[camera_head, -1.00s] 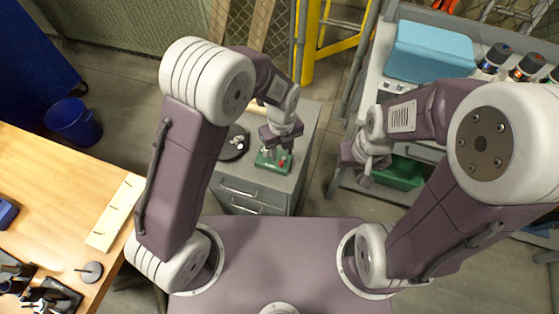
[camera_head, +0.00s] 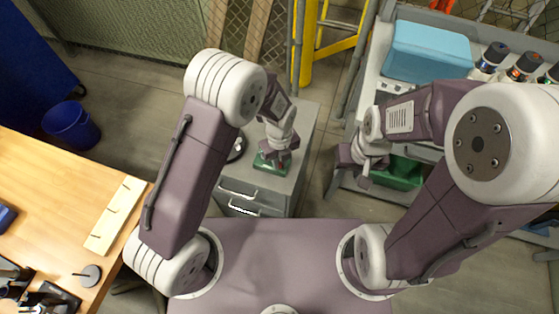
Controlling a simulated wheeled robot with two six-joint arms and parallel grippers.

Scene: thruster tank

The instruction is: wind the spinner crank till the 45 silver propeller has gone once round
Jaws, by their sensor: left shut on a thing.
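The spinner's small green base (camera_head: 268,165) sits on top of the grey drawer cabinet. My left gripper (camera_head: 275,157) is down over it, shut on the spinner crank. The gripper hides the crank and most of the upper part of the base. A dark round stand (camera_head: 238,151) is beside it on the cabinet, mostly hidden behind my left arm. I cannot make out the silver propeller or its number. My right gripper (camera_head: 360,163) hangs clear of the cabinet, to the right, by the shelf unit. I cannot tell how far its jaws are apart.
The grey drawer cabinet (camera_head: 238,190) stands ahead. The shelf unit at right holds a light blue box (camera_head: 428,52), several bottles and a green bin (camera_head: 402,172). A wooden table (camera_head: 60,190) is at left, with a blue bucket (camera_head: 72,125) behind it.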

